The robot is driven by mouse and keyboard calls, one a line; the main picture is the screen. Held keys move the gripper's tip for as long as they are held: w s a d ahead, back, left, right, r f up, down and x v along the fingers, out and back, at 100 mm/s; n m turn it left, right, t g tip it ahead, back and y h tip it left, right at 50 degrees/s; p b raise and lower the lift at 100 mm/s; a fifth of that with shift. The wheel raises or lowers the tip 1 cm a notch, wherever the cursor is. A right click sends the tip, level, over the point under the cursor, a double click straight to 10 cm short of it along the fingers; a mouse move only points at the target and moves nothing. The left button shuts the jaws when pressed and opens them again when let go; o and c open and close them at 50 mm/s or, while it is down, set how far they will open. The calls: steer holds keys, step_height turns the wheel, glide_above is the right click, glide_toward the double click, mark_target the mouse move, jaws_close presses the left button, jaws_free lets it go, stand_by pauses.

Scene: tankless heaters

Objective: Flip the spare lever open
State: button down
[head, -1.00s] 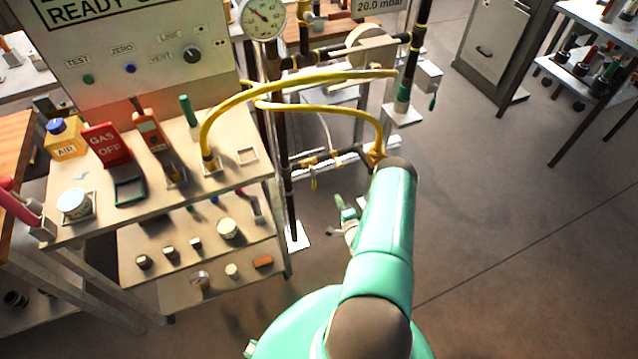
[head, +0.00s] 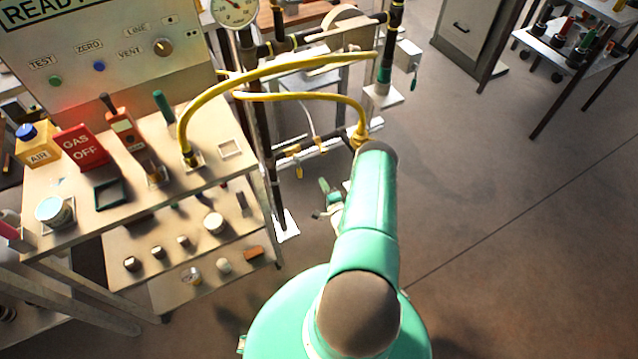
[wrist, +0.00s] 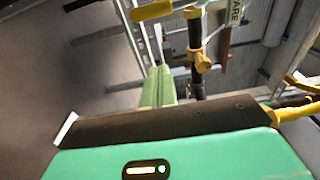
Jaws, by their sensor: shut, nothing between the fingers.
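In the wrist view my gripper (wrist: 158,85) shows as pale green fingers, shut with nothing between them. Beyond them is a dark pipe with a yellow valve body (wrist: 203,62). A sign ending in "ARE" (wrist: 237,12) is by the top edge, partly cut off. A yellow bar (wrist: 152,10), possibly the spare lever, lies near the top, apart from the fingers. Its link to the valve is unclear. In the head view, small yellow valve fittings (head: 293,150) sit on the low pipe run, left of my arm. I cannot tell there which is the spare lever.
A red "GAS OFF" block (head: 80,147) is on the bench. Open floor (head: 500,200) lies to the right, with a grey cabinet (head: 478,35) behind.

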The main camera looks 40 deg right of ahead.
mark_target(299, 168)
steer(key=w+a, duration=0.1)
steer(key=w, duration=0.6)
steer(key=shift+w, duration=0.4)
steer(key=shift+a, duration=0.1)
